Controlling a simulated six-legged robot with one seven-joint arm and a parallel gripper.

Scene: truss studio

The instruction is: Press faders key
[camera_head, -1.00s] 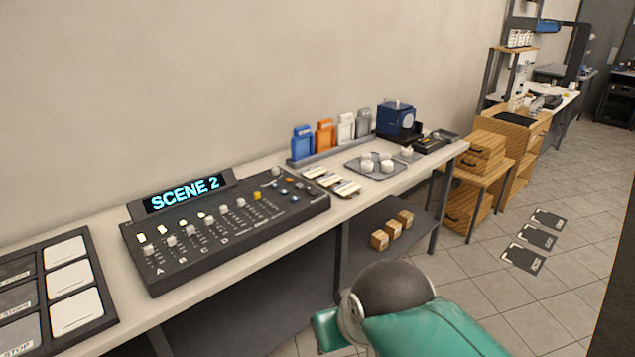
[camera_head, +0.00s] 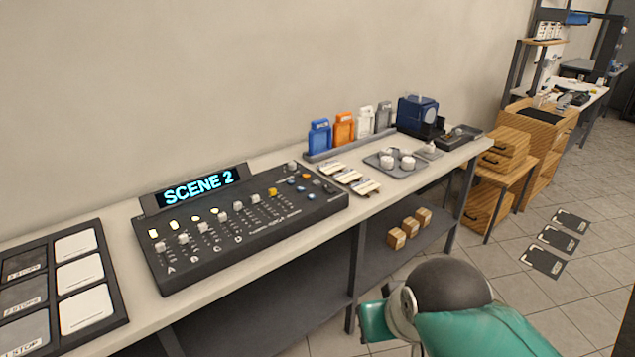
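A black lighting console (camera_head: 240,240) lies on the long pale bench, with fader knobs lettered A to D at its left. Small lit keys sit in a row above these faders. Blue, orange and yellow keys (camera_head: 272,191) are at its right end. Which key bears the word faders is too small to read. A display (camera_head: 198,190) behind the console reads SCENE 2. My green and black arm shows at the lower right, in front of the bench and apart from the console. My gripper's fingers are not in view.
A panel of white and grey pads (camera_head: 85,272) lies at the bench's left end. A tray with white cups (camera_head: 388,160), coloured bottles (camera_head: 343,129) and a blue machine (camera_head: 416,115) stand right of the console. Wooden boxes (camera_head: 397,238) sit on the lower shelf.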

